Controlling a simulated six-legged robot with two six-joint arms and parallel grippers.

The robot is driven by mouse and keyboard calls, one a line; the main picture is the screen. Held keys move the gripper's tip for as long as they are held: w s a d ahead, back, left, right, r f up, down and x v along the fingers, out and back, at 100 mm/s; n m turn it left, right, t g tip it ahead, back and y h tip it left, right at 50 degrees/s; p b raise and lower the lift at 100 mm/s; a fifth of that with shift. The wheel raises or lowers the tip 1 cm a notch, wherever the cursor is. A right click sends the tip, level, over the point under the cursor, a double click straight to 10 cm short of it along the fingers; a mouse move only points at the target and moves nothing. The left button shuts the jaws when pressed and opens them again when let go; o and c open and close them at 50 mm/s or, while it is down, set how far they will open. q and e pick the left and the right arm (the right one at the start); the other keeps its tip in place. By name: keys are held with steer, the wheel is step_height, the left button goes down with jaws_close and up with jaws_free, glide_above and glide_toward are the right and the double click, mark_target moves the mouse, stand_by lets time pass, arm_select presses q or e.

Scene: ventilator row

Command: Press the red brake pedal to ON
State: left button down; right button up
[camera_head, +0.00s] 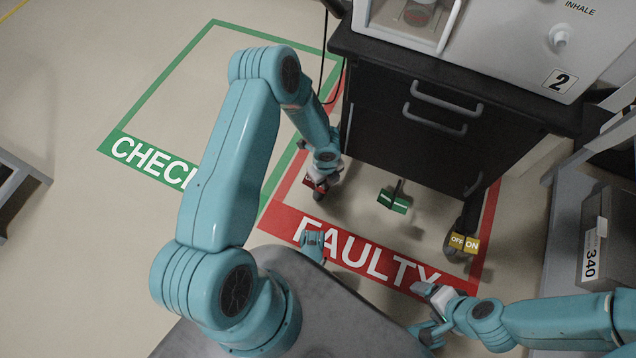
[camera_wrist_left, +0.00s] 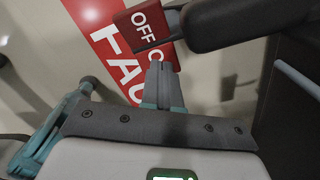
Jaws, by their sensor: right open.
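The red brake pedal (camera_head: 313,185) is at the left front caster of the black ventilator cart. In the left wrist view the red pedal (camera_wrist_left: 138,24) shows "OFF" and part of "ON". My left gripper (camera_head: 322,176) is down at this pedal and hides part of it in the head view. In the left wrist view its fingers (camera_wrist_left: 161,72) are together, empty, with their tips over the pedal's ON end. I cannot tell whether they touch it. My right gripper (camera_head: 426,308) is open and empty, low at the right above the floor marking.
The cart (camera_head: 420,110) has a green pedal (camera_head: 395,200) in the middle and a yellow OFF/ON pedal (camera_head: 464,243) at the right. It stands in the red FAULTY floor zone (camera_head: 350,262). The green CHECK zone (camera_head: 150,162) is empty. A grey shelf (camera_head: 562,220) stands at right.

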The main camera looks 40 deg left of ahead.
arm_select(q)
step_height(320, 180, up, 7)
steer(key=p, duration=0.5)
steer(key=shift+f, duration=0.1)
stand_by(0.6)
